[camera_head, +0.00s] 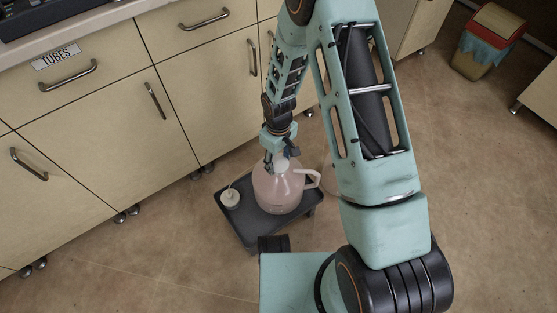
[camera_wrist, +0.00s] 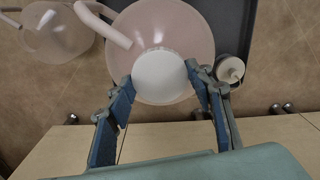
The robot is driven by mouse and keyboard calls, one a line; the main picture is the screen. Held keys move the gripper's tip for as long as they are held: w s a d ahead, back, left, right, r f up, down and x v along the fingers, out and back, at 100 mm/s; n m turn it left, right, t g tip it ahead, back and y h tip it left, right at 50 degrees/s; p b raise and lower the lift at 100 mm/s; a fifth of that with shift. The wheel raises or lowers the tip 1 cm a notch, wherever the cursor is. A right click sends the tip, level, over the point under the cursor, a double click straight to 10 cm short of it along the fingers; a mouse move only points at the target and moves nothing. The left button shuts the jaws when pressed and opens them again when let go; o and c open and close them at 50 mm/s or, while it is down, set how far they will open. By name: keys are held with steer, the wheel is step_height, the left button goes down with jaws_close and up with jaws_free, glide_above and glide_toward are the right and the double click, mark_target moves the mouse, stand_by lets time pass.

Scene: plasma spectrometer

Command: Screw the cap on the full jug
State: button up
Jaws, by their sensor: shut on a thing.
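The full jug (camera_head: 283,192) is pinkish with a white handle and stands upright on a dark tray (camera_head: 243,228). It also shows in the wrist view (camera_wrist: 180,25). A white cap (camera_wrist: 160,76) sits over its mouth, at the jug's top. My gripper (camera_head: 279,156) points down above the jug. In the wrist view my gripper (camera_wrist: 160,74) has its blue-padded fingers on both sides of the cap, shut on it. I cannot tell how far the cap is threaded.
A small white cap with a thin tube (camera_head: 230,198) lies on the tray left of the jug. A paler, clear jug (camera_wrist: 57,33) stands on the floor beside the tray. Wooden cabinets (camera_head: 90,150) line the left. A bin (camera_head: 487,40) stands far right.

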steer(key=m, duration=0.2)
steer(key=shift+s+a+f+m, duration=0.1)
steer(key=shift+s+a+m, duration=0.1)
steer(key=shift+s+m, duration=0.1)
steer(key=o, duration=1.8)
steer(key=shift+c, duration=0.2)
steer(key=shift+w, duration=0.1)
steer(key=shift+d, duration=0.1)
steer(key=shift+w+r, duration=0.1)
steer(key=shift+r, duration=0.3)
step_height(320, 180, up, 11)
steer(key=shift+r, duration=0.2)
